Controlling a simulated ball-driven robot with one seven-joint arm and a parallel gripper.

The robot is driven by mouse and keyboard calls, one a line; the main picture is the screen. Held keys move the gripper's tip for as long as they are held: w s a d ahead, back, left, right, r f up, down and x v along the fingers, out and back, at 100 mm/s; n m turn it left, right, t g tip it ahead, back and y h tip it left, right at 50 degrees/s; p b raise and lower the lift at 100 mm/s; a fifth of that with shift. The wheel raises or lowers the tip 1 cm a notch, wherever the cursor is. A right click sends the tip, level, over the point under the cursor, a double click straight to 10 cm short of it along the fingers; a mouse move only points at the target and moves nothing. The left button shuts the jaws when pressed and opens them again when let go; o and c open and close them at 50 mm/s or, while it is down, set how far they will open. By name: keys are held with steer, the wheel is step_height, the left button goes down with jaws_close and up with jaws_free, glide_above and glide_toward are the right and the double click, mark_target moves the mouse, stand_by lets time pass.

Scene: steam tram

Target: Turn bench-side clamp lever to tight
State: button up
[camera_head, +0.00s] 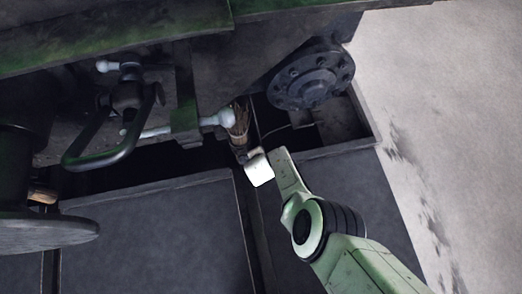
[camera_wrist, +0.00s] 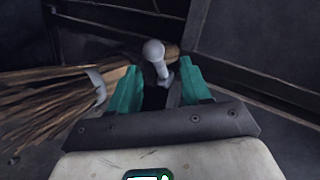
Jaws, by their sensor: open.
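A pale lever with a round ball knob (camera_wrist: 153,50) on a short stem shows in the wrist view, close in front of my gripper. My gripper (camera_wrist: 159,82) is open, with its teal fingers on either side of the stem's lower end. Whether they touch it I cannot tell. In the head view my gripper's white body (camera_head: 259,172) is at the centre, its fingers hardly visible. A larger pale ball-ended rod (camera_head: 218,119) lies above and left of it. I cannot tell whether this is the same lever, nor which way tight is.
A broom with straw bristles (camera_wrist: 55,100) lies beside my left finger, its wooden handle behind the knob; it also shows in the head view (camera_head: 238,128). A black loop handle (camera_head: 100,158) and a flanged disc (camera_head: 312,80) are on the tram. Pale ground (camera_head: 450,110) lies right.

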steer(key=shift+s+d+r+p, duration=0.1)
steer(key=shift+s+r+p, duration=0.2)
steer(key=shift+r+p, duration=0.25)
steer(key=shift+c, duration=0.2)
